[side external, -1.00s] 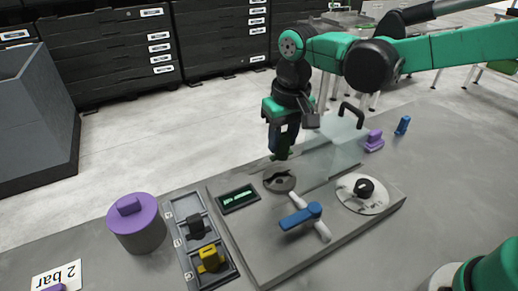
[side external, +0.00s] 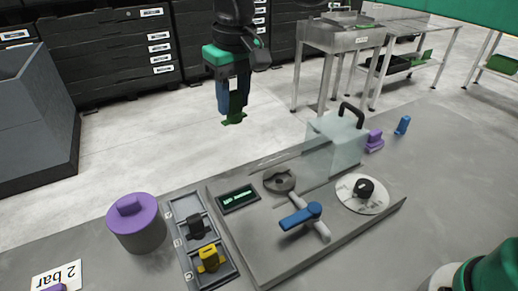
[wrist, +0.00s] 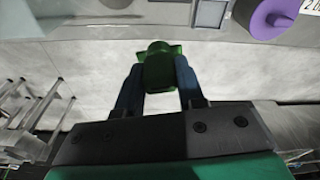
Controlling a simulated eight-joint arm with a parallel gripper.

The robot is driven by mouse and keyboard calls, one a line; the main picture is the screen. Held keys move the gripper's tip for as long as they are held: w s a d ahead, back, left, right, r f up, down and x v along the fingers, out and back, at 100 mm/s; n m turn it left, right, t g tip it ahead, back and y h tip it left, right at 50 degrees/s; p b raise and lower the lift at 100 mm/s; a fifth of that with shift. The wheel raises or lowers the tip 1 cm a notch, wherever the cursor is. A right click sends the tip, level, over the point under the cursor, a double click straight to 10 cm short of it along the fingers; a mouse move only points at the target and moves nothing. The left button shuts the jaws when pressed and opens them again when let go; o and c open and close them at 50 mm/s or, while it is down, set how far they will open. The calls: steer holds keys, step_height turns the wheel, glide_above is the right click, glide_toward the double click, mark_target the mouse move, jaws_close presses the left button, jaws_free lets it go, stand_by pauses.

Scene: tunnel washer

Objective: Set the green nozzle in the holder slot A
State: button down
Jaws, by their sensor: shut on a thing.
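My gripper (side external: 232,108) is shut on the green nozzle (side external: 234,118) and holds it in the air, high above and behind the grey machine plate. In the wrist view the green nozzle (wrist: 158,68) sits between the two blue fingers of my gripper (wrist: 159,82). The holder (side external: 232,277) is a grey tray at the left of the plate. A black nozzle (side external: 196,227) and a yellow nozzle (side external: 210,258) sit in it. Its far end looks empty. Its slot letters are too small to read.
A round grey port (side external: 279,180), a small display (side external: 238,199), a blue-handled lever (side external: 302,215) and a clear cover (side external: 337,143) with a black handle stand on the plate. A purple-topped cylinder (side external: 136,224) stands left of the holder. Purple and blue pieces lie at the right.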

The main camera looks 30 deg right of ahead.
steer(key=shift+w+a+f+n, duration=0.15)
steer(key=shift+a+f+n, duration=0.45)
steer(key=shift+a+f, duration=1.55)
steer(key=shift+w+a+f+n, duration=0.1)
steer(key=shift+a+f+n, duration=0.5)
steer(key=shift+a+f, duration=1.55)
steer(key=shift+w+a+f+n, duration=0.15)
steer(key=shift+a+f+n, duration=0.75)
steer(key=shift+f, duration=2.2)
steer(key=shift+a+f+m, duration=0.15)
steer(key=shift+a+m, duration=0.1)
steer(key=shift+m, duration=0.05)
steer(key=shift+f, duration=0.45)
steer(key=shift+f, duration=0.55)
steer(key=shift+c, duration=0.3)
jaws_free()
steer(key=shift+r, duration=0.1)
step_height(320, 180, up, 7)
steer(key=shift+r, duration=0.2)
